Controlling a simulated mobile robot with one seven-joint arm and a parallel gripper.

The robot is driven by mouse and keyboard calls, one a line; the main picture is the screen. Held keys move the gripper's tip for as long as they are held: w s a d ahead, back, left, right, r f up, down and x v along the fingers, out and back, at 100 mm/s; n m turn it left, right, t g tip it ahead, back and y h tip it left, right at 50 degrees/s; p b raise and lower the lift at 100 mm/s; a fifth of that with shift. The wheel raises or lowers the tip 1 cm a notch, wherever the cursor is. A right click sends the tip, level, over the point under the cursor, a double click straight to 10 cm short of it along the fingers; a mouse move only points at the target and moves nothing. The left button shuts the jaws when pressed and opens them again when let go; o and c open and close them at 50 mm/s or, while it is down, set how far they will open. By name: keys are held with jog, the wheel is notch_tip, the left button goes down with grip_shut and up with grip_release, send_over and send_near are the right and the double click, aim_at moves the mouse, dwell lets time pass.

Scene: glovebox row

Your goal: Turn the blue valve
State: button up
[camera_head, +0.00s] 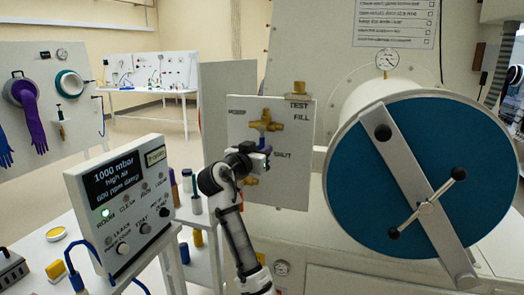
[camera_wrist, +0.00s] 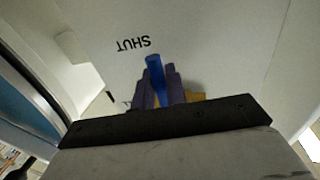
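The blue valve's handle (camera_wrist: 155,68) is a short blue lever in front of a white panel, near the upside-down word SHUT in the wrist view. My gripper (camera_wrist: 159,80) has one purple-grey finger on each side of the lever. The fingers look closed against it, with no clear gap. In the head view my gripper (camera_head: 263,145) reaches the panel (camera_head: 237,125) just below an upper brass fitting, between the labels FILL and SHUT. The blue handle is mostly hidden there by my gripper and wrist.
A large blue round door (camera_head: 350,185) with a crossbar stands close on the right. A control box (camera_head: 130,200) with a display and knobs is at the left. Several bottles stand on a white table behind my arm. Gloves (camera_head: 35,120) hang on the far left panel.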

grip_shut()
jog(key=shift+a, duration=0.1)
jog(key=a+m+b, duration=0.1)
jog(key=m, duration=0.2)
jog(key=w+a+r+m+y+b, duration=0.1)
jog(key=m, duration=0.2)
jog(key=a+r+m+g+b, duration=0.1)
jog(key=a+m, duration=0.1)
jog(key=shift+w+a+m+y, duration=0.1)
jog(key=shift+w+m+y, duration=0.1)
jog(key=shift+m+y, duration=0.2)
jog(key=shift+w+a+r+m, duration=0.15)
jog(key=shift+r+m, duration=0.1)
jog(key=shift+m, duration=0.25)
jog(key=shift+s+a+r+m, duration=0.15)
jog(key=shift+r+m, duration=0.1)
jog(key=shift+m, duration=0.25)
jog(key=shift+w, duration=0.1)
